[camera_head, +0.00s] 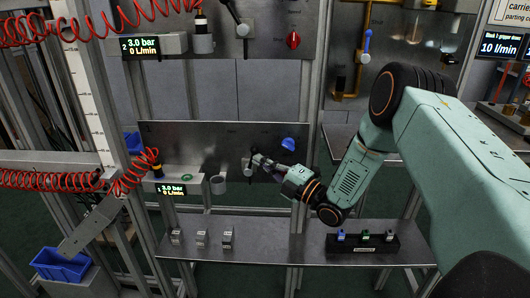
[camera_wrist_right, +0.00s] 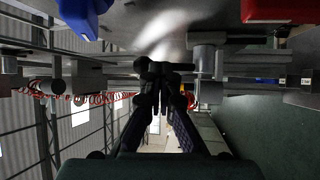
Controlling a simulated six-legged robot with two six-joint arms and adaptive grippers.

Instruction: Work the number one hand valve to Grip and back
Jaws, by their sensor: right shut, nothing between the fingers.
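The lower panel (camera_head: 190,135) carries the number one station, with a display (camera_head: 171,189) reading 3.0 bar and 0 L/min. A small grey hand valve (camera_head: 246,167) sits on this panel, right of a grey cup-like fitting (camera_head: 218,184). My right gripper (camera_head: 258,159) is at the valve's right side; its fingertips overlap the valve in the head view, and I cannot tell whether they touch. The valve's lever position and lettering are too small to read. In the right wrist view the gripper (camera_wrist_right: 166,70) is shut and empty. My left gripper is out of view.
A blue knob (camera_head: 288,143) sits on the panel right of the valve. A shelf below holds several small grey blocks (camera_head: 202,238) and a black rack (camera_head: 362,243). Red coiled hoses (camera_head: 60,180) hang at left. A similar station (camera_head: 141,47) is above.

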